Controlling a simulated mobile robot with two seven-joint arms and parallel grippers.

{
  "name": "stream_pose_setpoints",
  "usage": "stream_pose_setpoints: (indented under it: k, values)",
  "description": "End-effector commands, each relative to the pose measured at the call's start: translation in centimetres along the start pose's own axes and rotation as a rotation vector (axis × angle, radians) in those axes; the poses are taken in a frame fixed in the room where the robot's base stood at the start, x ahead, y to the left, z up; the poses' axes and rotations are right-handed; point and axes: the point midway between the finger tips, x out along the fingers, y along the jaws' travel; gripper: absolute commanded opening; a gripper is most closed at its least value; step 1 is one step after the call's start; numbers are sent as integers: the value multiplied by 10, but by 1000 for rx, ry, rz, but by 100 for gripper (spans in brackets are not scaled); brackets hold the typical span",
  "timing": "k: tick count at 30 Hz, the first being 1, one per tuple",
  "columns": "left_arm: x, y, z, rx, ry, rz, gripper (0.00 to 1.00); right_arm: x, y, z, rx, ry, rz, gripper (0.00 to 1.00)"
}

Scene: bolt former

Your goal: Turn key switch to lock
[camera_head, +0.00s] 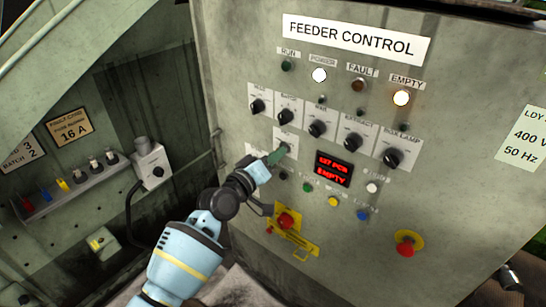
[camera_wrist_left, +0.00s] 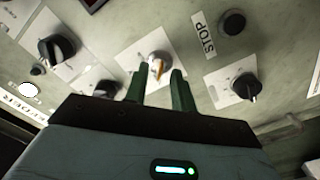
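The key switch (camera_wrist_left: 156,62) shows in the left wrist view as a round silver piece with a small orange-brown part, on a white plate tilted in the picture. My left gripper (camera_wrist_left: 160,86) has its two green fingers apart, with the switch between and just beyond the tips; I cannot tell whether they touch it. In the head view the left gripper (camera_head: 279,154) reaches the control panel, and its fingers cover the switch, leaving its pale plate (camera_head: 284,134) partly visible. The lock marking is not readable. My right gripper is not in view.
Black rotary knobs, such as one (camera_head: 316,129), sit close around the left gripper on the feeder control panel (camera_head: 460,190). A red display (camera_head: 333,169) is to the right. A red button on a yellow mount (camera_head: 286,221) sits below, close to my left arm.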

Motion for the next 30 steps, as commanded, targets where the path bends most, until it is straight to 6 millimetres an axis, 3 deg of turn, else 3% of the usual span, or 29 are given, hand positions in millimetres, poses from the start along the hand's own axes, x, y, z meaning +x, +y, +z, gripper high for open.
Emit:
stream_pose_setpoints:
  k: [8, 21, 30]
  values:
    - [-5, 0, -1, 2, 1, 1, 25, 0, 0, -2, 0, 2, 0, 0]
    - [-63, 0, 0, 3, 1, 0, 25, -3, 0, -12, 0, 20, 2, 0]
    - [-78, 0, 0, 1, 0, 0, 25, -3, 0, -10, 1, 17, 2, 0]
